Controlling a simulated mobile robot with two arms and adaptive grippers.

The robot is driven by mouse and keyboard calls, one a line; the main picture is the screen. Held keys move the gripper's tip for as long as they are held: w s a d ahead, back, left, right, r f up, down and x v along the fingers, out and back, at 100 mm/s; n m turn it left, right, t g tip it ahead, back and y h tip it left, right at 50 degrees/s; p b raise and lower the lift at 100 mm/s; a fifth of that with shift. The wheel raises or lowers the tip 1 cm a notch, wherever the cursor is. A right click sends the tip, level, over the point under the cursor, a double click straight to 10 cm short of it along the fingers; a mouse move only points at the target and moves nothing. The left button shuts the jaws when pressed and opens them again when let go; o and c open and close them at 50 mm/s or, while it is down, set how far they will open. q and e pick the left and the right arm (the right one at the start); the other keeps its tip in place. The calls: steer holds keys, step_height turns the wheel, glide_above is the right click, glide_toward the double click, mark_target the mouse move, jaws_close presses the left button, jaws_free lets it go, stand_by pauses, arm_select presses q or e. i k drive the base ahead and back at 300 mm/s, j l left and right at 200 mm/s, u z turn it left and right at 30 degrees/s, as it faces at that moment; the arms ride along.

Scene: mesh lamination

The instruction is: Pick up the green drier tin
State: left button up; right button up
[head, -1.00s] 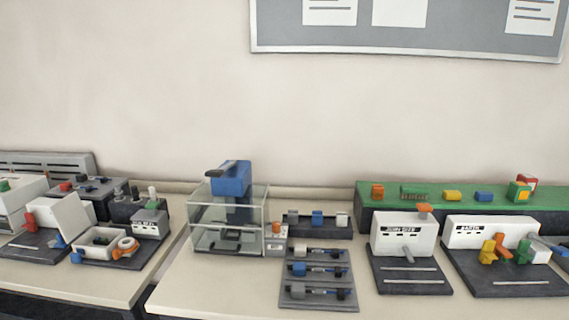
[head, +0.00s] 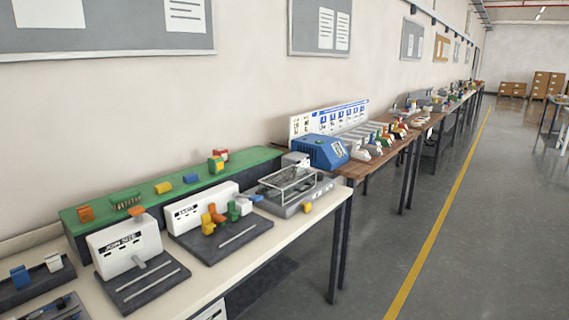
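I cannot tell for sure which thing is the green drier tin. All are small at this distance. Neither of my grippers is in view.
The pale bench (head: 262,253) carries white stands on dark bases and a clear-topped grey device (head: 290,187). A wooden bench with a blue machine (head: 320,152) stands beyond. Open grey floor (head: 455,220) with a yellow line (head: 440,210) runs along the right.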

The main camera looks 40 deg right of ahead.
mark_target(216, 165)
steer(key=z, duration=0.9)
steer(key=i+l, duration=0.25)
steer(key=i+l+u, duration=0.15)
steer(key=i+l, duration=0.3)
steer(key=l, duration=0.25)
steer(key=i+l+u, duration=0.1)
steer(key=l, duration=0.25)
steer(key=i+l+u, duration=0.1)
steer(key=i+l, duration=0.45)
steer(key=l, duration=0.15)
steer(key=i+l+u, duration=0.15)
steer(key=l, duration=0.2)
steer(key=i+l, duration=0.2)
steer(key=l, duration=0.2)
